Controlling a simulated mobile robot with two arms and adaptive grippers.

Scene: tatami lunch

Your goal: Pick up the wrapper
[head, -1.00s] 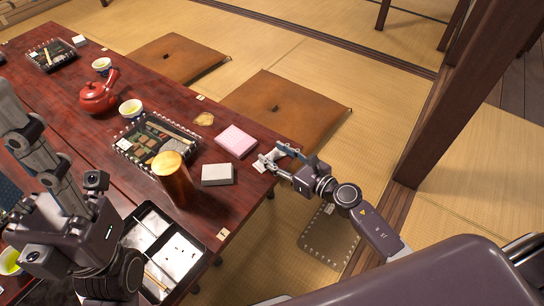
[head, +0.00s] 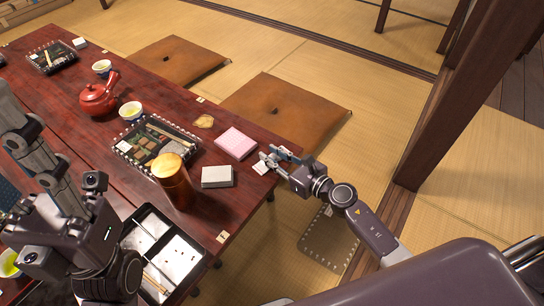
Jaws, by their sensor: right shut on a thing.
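My right gripper (head: 272,157) is at the near right edge of the dark red table. It is shut on a small whitish wrapper (head: 262,167), which shows at its fingertips, partly hidden by the fingers. I cannot tell whether the wrapper still touches the table. My left arm and gripper (head: 70,232) are at the lower left, over the table's near side. The left fingers do not show clearly.
Close to the right gripper are a pink box (head: 236,143) and a white box (head: 217,177). A tall copper-coloured canister (head: 175,187), a bento tray (head: 118,146), a red teapot (head: 97,100) and tea cups stand farther left. Floor cushions (head: 272,110) lie beyond the table.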

